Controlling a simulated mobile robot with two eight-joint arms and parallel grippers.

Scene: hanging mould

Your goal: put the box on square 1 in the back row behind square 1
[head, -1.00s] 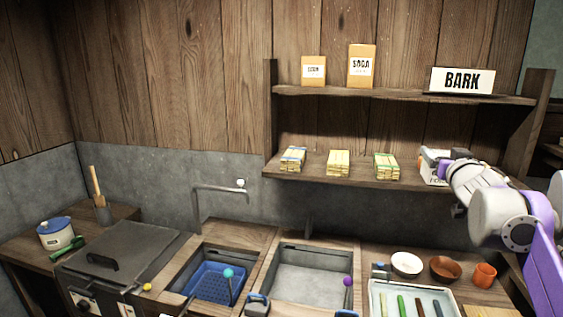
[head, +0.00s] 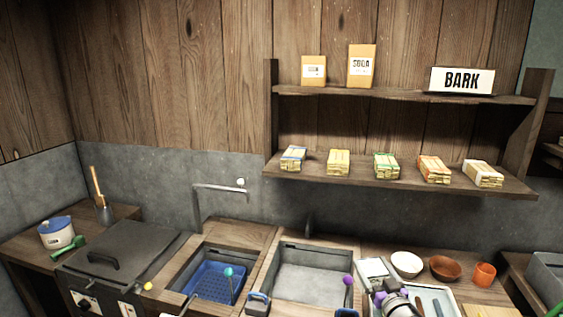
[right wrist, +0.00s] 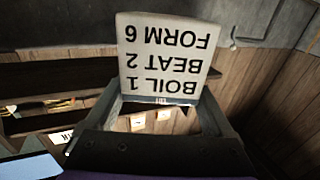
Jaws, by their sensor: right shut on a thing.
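My right gripper (head: 378,284) is low in the head view, over the left end of the pale tray. It is shut on a white card (head: 373,268), which also fills the top middle of the right wrist view (right wrist: 168,58). There the card reads upside down "BOIL 1, BEAT 2, FORM 6". Two orange boxes stand on the upper shelf: a smaller labelled one (head: 313,71) and a taller one marked "SODA" (head: 361,66). No numbered squares can be made out.
Several banded bundles (head: 338,162) line the lower shelf (head: 400,183). A "BARK" sign (head: 461,80) stands above. Below are a blue basket (head: 210,284), a grey basin (head: 312,277), a white bowl (head: 406,264), a brown bowl (head: 445,268) and an orange cup (head: 485,274).

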